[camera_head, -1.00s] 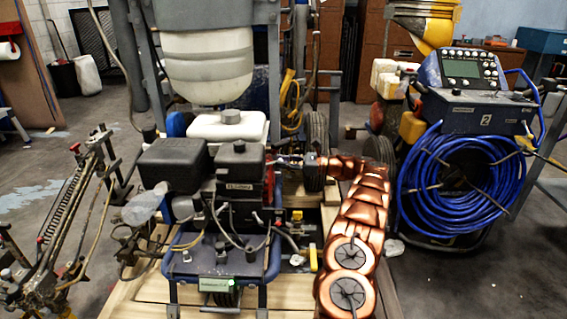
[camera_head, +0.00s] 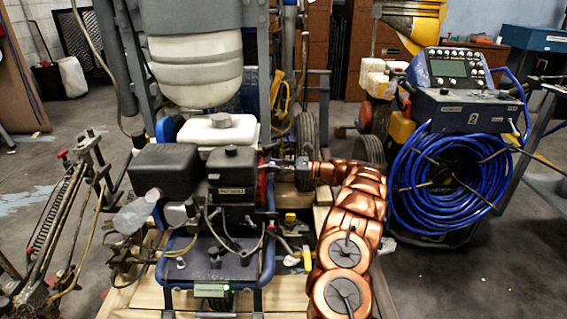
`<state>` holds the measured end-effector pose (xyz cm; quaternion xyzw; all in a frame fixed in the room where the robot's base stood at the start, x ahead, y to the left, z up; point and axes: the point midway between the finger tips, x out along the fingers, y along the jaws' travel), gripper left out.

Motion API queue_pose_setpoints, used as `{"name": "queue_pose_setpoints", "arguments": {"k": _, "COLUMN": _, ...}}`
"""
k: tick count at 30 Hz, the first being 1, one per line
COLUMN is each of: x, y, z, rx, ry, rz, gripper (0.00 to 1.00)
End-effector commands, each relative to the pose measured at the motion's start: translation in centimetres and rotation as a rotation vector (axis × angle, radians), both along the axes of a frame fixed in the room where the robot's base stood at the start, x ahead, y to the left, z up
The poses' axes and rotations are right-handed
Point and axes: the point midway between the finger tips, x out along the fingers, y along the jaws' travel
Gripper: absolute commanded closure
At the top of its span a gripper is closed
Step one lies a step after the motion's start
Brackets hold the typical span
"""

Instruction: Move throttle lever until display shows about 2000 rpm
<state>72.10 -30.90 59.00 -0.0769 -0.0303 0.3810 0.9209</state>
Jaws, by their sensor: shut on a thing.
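The line striper's engine, with a black air cleaner box (camera_head: 165,170) and a dark block (camera_head: 232,175), stands in the middle of the view. My copper-coloured arm reaches up from the bottom, right of the engine. My gripper (camera_head: 296,168) is at the engine's right side and is shut on a small part there, apparently the throttle lever (camera_head: 270,164). The fingers mostly hide the lever, and its exact position cannot be made out. A small green-lit display (camera_head: 212,290) is on the front of the blue frame. Its figures are too small to read.
A second machine with a coiled blue hose (camera_head: 450,185) and a control panel (camera_head: 455,68) stands at the right. A spring-and-rod assembly (camera_head: 55,215) stands at the left. A white tank (camera_head: 218,130) is behind the engine. Open floor lies at the lower right.

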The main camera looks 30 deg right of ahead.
Motion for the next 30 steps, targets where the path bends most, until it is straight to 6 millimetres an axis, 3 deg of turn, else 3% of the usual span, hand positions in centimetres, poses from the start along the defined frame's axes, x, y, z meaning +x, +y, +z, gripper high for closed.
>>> {"name": "queue_pose_setpoints", "arguments": {"k": 15, "x": 0.3, "y": 1.3, "z": -0.1, "rx": 0.002, "ry": 0.001, "rz": -0.006, "gripper": 1.0}}
{"name": "queue_pose_setpoints", "arguments": {"k": 16, "x": 0.3, "y": 1.3, "z": -0.1, "rx": 0.002, "ry": 0.001, "rz": -0.005, "gripper": 0.75}}
{"name": "queue_pose_setpoints", "arguments": {"k": 21, "x": 0.3, "y": 1.3, "z": -0.1, "rx": 0.003, "ry": 0.0, "rz": -0.004, "gripper": 0.57}}
{"name": "queue_pose_setpoints", "arguments": {"k": 23, "x": 0.3, "y": 1.3, "z": 0.0, "rx": 0.002, "ry": 0.0, "rz": -0.003, "gripper": 0.51}}
{"name": "queue_pose_setpoints", "arguments": {"k": 30, "x": 0.3, "y": 1.3, "z": 0.0, "rx": 0.002, "ry": 0.0, "rz": -0.003, "gripper": 0.5}}
